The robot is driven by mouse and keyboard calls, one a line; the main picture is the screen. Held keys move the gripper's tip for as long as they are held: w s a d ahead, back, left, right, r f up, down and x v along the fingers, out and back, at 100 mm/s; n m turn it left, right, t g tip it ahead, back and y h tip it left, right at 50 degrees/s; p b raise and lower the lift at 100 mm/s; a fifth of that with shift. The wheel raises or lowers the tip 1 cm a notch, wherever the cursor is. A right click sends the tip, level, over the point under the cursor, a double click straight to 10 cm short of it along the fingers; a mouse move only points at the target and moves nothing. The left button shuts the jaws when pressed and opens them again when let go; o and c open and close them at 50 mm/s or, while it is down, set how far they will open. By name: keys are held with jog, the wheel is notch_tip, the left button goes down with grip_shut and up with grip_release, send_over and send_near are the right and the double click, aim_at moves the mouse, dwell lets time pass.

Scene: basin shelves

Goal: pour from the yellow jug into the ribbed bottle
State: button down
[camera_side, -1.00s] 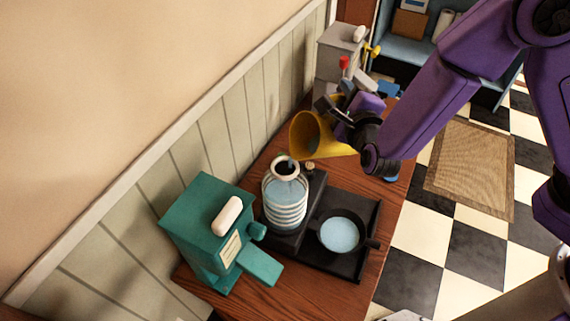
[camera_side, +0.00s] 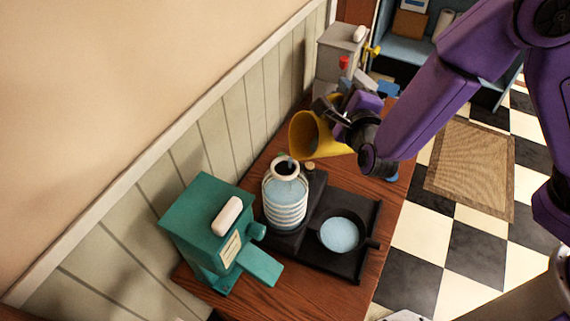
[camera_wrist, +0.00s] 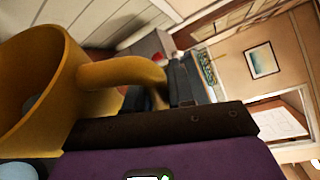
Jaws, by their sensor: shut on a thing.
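My gripper (camera_side: 343,122) is shut on the jug's handle. In the wrist view the jug (camera_wrist: 62,90) and its handle (camera_wrist: 125,72) fill the left, with a dark gripper finger below. The ribbed bottle (camera_side: 285,205), pale with white and blue rings, stands upright on a dark block. A small bluish stream shows between the jug's lip and the bottle's open neck. The bottle's fill level cannot be told.
A teal machine (camera_side: 208,235) stands left of the bottle. A black pan (camera_side: 340,235) with pale blue contents lies on a black tray (camera_side: 362,262) to the right. A grey dispenser (camera_side: 338,55) with a yellow tap stands behind. The wooden table's right strip is clear.

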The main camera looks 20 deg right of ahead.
jog(key=shift+a+r, duration=0.15)
dwell(0.8)
jog(key=d+f, duration=0.1)
jog(key=f+m, duration=0.1)
jog(key=d+f+m+g, duration=0.1)
jog(key=f, duration=0.1)
jog(key=shift+w+d+y, duration=0.2)
jog(key=shift+d+y, duration=0.1)
jog(key=shift+y, duration=0.1)
jog(key=shift+w+d+f+m+y, duration=0.1)
jog(key=shift+d+f+m+y, duration=0.2)
jog(key=shift+f+m, duration=0.35)
jog(key=shift+w+d+f+m+y, duration=0.1)
jog(key=shift+d+f+m+y, duration=0.1)
jog(key=shift+d+f+m, duration=0.4)
jog(key=d+f+m+g+y, duration=0.1)
jog(key=d+f+m+y, duration=0.2)
jog(key=f, duration=0.7)
jog(key=shift+w+d+f+m+g+y, duration=0.15)
jog(key=shift+w+d+m+g+y, duration=0.2)
jog(key=shift+d+m, duration=0.6)
